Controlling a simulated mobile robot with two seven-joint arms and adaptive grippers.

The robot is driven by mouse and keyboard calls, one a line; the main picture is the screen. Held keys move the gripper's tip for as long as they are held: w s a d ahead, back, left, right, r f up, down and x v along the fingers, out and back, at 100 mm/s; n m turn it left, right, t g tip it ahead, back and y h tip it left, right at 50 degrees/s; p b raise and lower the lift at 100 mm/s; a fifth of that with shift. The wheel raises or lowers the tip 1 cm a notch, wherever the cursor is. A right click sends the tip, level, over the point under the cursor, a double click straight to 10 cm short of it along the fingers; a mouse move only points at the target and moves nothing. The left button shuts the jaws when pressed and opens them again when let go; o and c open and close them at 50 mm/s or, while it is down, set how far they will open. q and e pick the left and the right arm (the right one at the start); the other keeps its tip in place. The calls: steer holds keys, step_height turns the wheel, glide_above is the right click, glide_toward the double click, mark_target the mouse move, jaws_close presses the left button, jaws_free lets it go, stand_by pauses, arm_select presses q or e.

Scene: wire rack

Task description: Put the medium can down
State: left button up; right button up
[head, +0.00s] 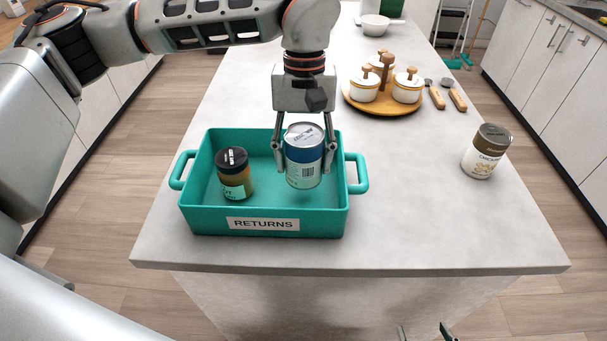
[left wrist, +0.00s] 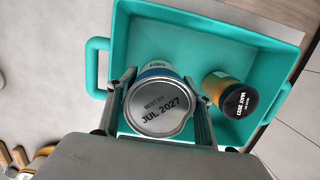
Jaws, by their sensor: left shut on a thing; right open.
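The medium can (head: 304,168), blue and pale with a silver lid, is upright between the fingers of my left gripper (head: 307,160). The gripper is shut on it from above, a finger on each side. The can is over the right part of the teal returns tray (head: 210,220); I cannot tell whether its base touches the tray floor. In the left wrist view, the can's lid (left wrist: 158,108) reads "JUL 2027". My right gripper (head: 425,333) shows only its fingertips at the bottom edge, apart and empty, in front of the counter.
A dark-lidded jar (head: 235,175) stands in the tray's left part, also visible in the left wrist view (left wrist: 238,98). A brown-topped white can (head: 485,153) stands on the counter at right. A wooden board (head: 385,105) with white pots stands behind.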

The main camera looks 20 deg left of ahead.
mark_target(304, 131)
arm_select(q)
steer(key=shift+f, duration=2.4)
steer(key=o, duration=1.5)
steer(key=shift+f, duration=0.15)
steer(key=r, duration=0.4)
steer(key=w+r, duration=0.1)
steer(key=r, duration=0.7)
steer(key=shift+w+a, duration=0.25)
steer(key=shift+w, duration=0.1)
steer(key=shift+s, duration=0.1)
